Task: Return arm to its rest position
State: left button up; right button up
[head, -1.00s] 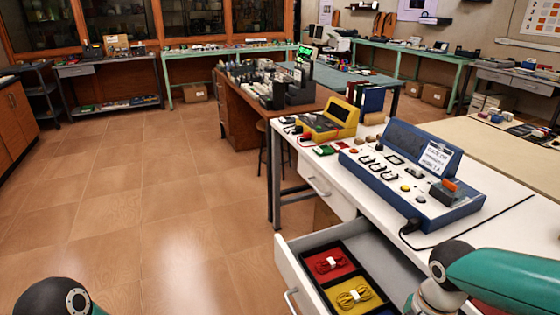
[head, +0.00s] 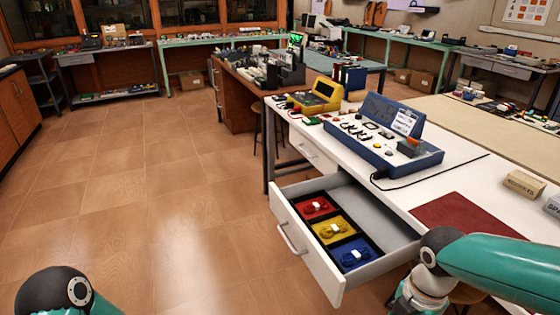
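My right arm (head: 490,262) comes in from the lower right, teal with a dark joint, over the front edge of the white table (head: 470,200). Its gripper is below the frame or hidden. My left arm (head: 62,292) shows only as a dark rounded joint with a bit of teal at the bottom left. Its gripper is out of view. The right arm is beside the open drawer (head: 335,285), near its right front corner. I cannot tell whether it touches the drawer.
A blue console (head: 390,140), a yellow device (head: 318,95), a dark red mat (head: 466,215) and small boxes (head: 524,184) are on the table. Floor at left is clear.

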jog(key=s+a+f+m+y+p, duration=0.2)
jog(key=s+a+f+m+p, duration=0.2)
jog(key=f+m, duration=0.5)
jog(key=s+a+f+m+y+p, duration=0.2)
jog(key=s+a+f+m+p, duration=0.2)
jog(key=m, duration=1.1)
jog(key=a+f+p, duration=0.2)
jog(key=a+f, duration=0.2)
jog(key=f, duration=0.1)
jog(key=shift+s+a+m+t, duration=0.3)
jog(key=shift+s+a, duration=0.1)
